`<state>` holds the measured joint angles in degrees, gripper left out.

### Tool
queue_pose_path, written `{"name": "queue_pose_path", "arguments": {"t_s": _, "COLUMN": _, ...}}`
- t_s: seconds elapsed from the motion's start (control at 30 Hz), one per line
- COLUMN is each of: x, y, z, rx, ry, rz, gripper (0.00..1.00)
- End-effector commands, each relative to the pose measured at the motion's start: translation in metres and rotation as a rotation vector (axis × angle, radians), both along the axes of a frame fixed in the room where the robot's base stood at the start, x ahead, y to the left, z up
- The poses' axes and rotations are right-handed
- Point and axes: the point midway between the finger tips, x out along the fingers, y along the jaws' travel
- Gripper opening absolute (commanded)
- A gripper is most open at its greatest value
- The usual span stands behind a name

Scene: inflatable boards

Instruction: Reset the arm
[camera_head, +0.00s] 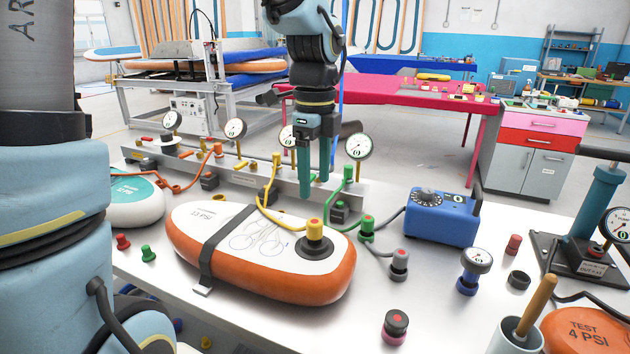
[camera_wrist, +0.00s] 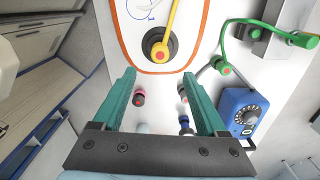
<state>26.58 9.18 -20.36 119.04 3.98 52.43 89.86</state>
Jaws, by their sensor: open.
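My gripper (camera_head: 316,180) points down above the white workbench, behind the orange-rimmed board. Its two green fingers are apart with nothing between them. In the wrist view my gripper (camera_wrist: 166,88) shows open fingers over the bench, with the board beyond them. The board (camera_head: 190,240) is strapped down, marked with a PSI figure. A yellow hose (camera_head: 268,205) ends in a yellow-topped connector on the board's dark valve (camera_head: 314,246). The valve also shows in the wrist view (camera_wrist: 150,50).
A gauge manifold (camera_head: 235,178) runs along the back of the bench. A blue dial box (camera_head: 440,218) stands to the right. Loose caps, including a red-and-black one (camera_head: 395,328), lie around. An orange test board (camera_head: 590,332) and wooden-handled tool (camera_head: 538,302) are front right.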

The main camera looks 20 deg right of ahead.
Motion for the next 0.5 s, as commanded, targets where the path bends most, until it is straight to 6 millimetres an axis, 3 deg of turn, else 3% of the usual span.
{"name": "queue_pose_path", "arguments": {"t_s": 0.33, "x": 0.003, "y": 0.006, "z": -0.003, "rx": -0.001, "ry": -0.002, "rz": 0.046, "gripper": 0.75}}
{"name": "queue_pose_path", "arguments": {"t_s": 0.43, "x": 0.011, "y": 0.026, "z": -0.01, "rx": -0.006, "ry": -0.008, "rz": 0.213, "gripper": 0.75}}
{"name": "queue_pose_path", "arguments": {"t_s": 0.5, "x": 0.019, "y": 0.049, "z": -0.018, "rx": -0.013, "ry": -0.015, "rz": 0.414, "gripper": 0.75}}
